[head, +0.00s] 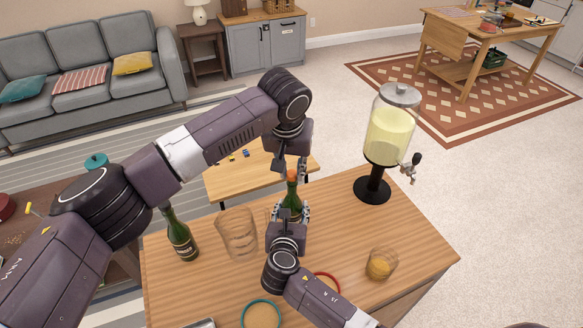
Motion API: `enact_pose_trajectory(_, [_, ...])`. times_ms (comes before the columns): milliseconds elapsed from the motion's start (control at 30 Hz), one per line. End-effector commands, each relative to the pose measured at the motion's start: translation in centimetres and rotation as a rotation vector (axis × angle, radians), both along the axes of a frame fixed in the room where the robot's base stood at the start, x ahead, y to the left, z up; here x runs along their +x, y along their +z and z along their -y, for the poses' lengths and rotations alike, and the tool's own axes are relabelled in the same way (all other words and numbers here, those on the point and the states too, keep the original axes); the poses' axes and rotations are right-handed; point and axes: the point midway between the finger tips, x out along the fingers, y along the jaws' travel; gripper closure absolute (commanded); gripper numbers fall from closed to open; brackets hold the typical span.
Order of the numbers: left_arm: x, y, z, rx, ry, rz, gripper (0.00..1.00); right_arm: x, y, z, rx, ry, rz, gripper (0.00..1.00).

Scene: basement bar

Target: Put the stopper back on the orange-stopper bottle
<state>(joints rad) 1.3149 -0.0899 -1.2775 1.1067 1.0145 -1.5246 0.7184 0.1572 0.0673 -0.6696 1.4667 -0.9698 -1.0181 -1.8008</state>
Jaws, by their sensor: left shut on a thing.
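A green bottle (292,199) stands upright over the wooden counter, its lower part hidden behind my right gripper. An orange stopper (292,175) shows at the top of its neck; I cannot tell whether it is seated or just above the mouth. My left gripper (290,168) points down from above and is shut on the orange stopper, its fingers partly hiding it. My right gripper (290,214) comes from the front, with its fingers on both sides of the bottle's body, and looks shut on it.
On the counter (420,250), a second dark green bottle (181,236) and a clear glass pitcher (238,233) stand left. A drink dispenser (388,135) stands at back right. A glass of amber drink (381,263), a red ring (328,281) and a teal-rimmed round item (262,313) are near the front.

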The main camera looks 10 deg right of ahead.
Motion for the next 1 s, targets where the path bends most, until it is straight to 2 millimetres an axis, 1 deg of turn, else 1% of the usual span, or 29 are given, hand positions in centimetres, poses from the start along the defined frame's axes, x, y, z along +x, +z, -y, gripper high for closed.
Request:
enact_pose_trajectory(167, [0.0, -0.4, 0.0, 0.000, 0.000, 0.000, 0.89, -0.1, -0.2, 0.0, 0.000, -0.001, -0.004, 1.00])
enact_pose_trajectory(200, [0.0, -0.4, 0.0, 0.000, 0.000, 0.000, 0.76, -0.1, -0.2, 0.0, 0.000, -0.001, -0.004, 1.00])
enact_pose_trajectory(367, [0.0, -0.4, 0.0, 0.000, 0.000, 0.000, 0.59, -0.1, -0.2, 0.0, 0.000, -0.001, -0.004, 1.00])
enact_pose_trajectory(633, [0.0, -0.3, 0.0, 0.000, 0.000, 0.000, 0.59, -0.1, -0.2, 0.0, 0.000, -0.001, -0.004, 1.00])
enact_pose_trajectory(733, [-0.1, 0.3, 0.0, -0.001, 0.000, 0.001, 0.59, -0.1, -0.2, 0.0, 0.000, -0.001, -0.004, 1.00])
enact_pose_trajectory(867, [-0.6, 2.2, -0.2, -0.002, -0.001, 0.002, 0.59, -0.1, -0.2, 0.0, 0.000, -0.001, -0.005, 1.00])
enact_pose_trajectory(1000, [-1.3, 5.1, -0.5, -0.003, -0.002, 0.002, 0.59, -0.1, -0.2, 0.0, 0.000, -0.001, -0.005, 1.00])
